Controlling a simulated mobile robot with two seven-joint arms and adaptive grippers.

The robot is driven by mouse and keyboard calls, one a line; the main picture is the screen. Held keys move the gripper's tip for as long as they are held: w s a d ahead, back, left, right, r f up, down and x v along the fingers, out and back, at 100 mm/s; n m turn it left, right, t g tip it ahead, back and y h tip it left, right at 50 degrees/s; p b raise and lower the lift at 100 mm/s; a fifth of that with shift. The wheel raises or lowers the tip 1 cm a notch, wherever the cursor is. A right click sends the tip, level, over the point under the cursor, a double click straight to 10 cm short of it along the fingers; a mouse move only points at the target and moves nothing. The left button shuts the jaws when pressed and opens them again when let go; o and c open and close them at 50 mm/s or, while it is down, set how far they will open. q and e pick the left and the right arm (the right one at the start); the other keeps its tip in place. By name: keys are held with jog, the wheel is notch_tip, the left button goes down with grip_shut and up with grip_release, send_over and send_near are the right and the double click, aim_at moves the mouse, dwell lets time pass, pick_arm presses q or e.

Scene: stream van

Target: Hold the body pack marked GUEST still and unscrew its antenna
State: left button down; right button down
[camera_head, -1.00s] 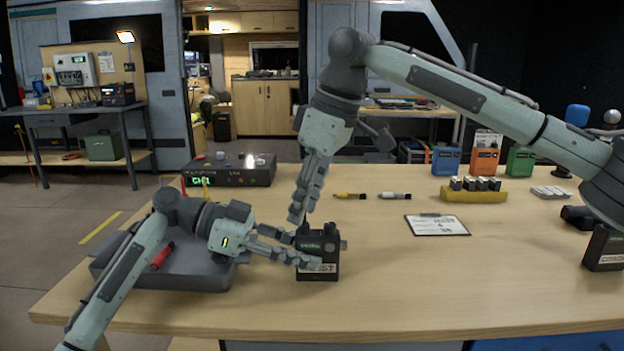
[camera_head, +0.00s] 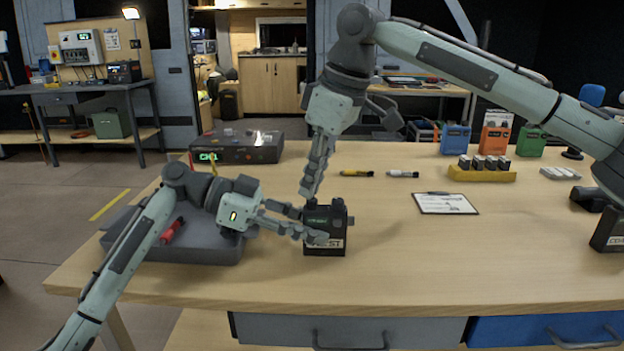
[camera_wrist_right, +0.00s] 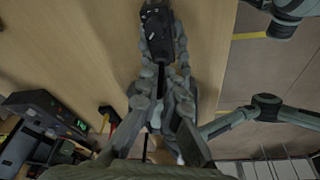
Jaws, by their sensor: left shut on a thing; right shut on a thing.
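The black body pack (camera_head: 335,218), with a white label ending in "EST", stands upright on the wooden bench. My left gripper (camera_head: 318,236) is shut on its body from the left, with fingers across the label. My right gripper (camera_head: 308,192) comes down from above and is shut at the pack's top left, where the antenna sits. The fingers hide most of the antenna in the head view. In the right wrist view the pack (camera_wrist_right: 157,20) lies beyond the right fingers (camera_wrist_right: 160,75), and a thin dark rod shows between them.
A grey tray (camera_head: 190,250) with a red tool (camera_head: 172,231) sits left of the pack. A receiver showing CH1 (camera_head: 238,148), two markers (camera_head: 357,173) and a clipboard (camera_head: 445,203) lie farther back. Another dark pack (camera_head: 608,230) stands at the right edge.

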jog(key=n+g, duration=0.1)
jog(key=n, duration=0.3)
dwell(0.4)
jog(key=shift+n+g, duration=0.3)
jog(key=shift+n, duration=0.4)
jog(key=n, duration=0.2)
jog(key=shift+n+g, duration=0.3)
jog(key=shift+g, duration=0.1)
jog(key=shift+n+g, duration=0.3)
jog(key=shift+n, duration=0.6)
jog(key=shift+n+h, duration=0.3)
jog(key=shift+n, duration=0.8)
jog(key=shift+g, duration=0.3)
